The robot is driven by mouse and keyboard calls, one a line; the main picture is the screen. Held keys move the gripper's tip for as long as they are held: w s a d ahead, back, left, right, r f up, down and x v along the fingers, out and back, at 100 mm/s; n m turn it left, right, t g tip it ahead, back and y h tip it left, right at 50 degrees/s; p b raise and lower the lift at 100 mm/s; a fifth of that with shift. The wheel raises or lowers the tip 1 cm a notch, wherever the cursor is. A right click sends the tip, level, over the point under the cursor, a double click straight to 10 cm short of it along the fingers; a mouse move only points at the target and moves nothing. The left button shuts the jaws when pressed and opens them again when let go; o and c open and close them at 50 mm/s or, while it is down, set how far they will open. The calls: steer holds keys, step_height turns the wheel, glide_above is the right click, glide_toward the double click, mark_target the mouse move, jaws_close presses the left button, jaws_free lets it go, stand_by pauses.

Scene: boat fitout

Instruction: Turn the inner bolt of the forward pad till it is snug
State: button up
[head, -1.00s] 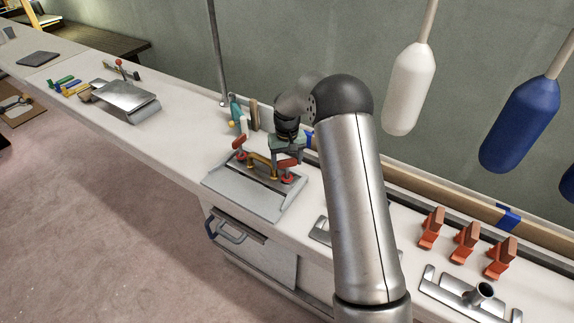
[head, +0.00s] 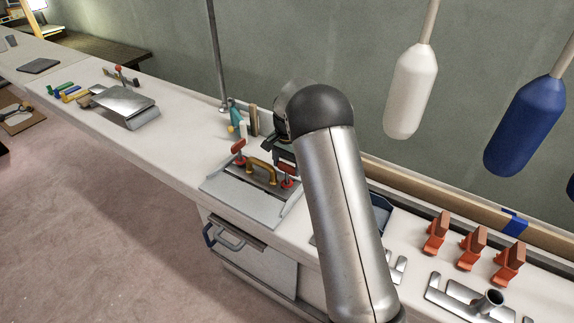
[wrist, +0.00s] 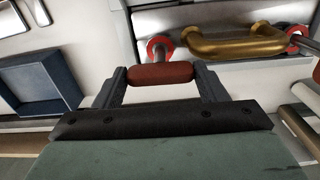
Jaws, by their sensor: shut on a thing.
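In the wrist view my gripper (wrist: 161,76) is shut on a red cross handle (wrist: 160,73), one finger at each end. Below the handle a metal shaft runs to a red collar (wrist: 158,46). A brass-yellow arched handle (wrist: 236,42) lies beside it. In the head view the yellow handle (head: 262,168) stands on a grey metal plate (head: 245,200), between a red-topped bolt (head: 238,147) on the left and a red collar (head: 287,183) on the right. My arm hides most of my gripper there. How far the held bolt is turned cannot be seen.
A blue tray (wrist: 42,80) lies left in the wrist view. In the head view several orange clamps (head: 470,248) stand right on the bench, and a metal sheet stand (head: 126,104) is at left. White (head: 410,90) and blue (head: 530,128) fenders hang behind.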

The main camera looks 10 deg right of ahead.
steer(key=shift+w+r+m, duration=0.15)
steer(key=shift+r+m, duration=0.05)
steer(key=shift+m, duration=0.4)
steer(key=o, duration=0.9)
steer(key=shift+o, duration=0.4)
steer(key=shift+f, duration=0.1)
step_height(320, 180, up, 18)
steer(key=shift+f, duration=0.25)
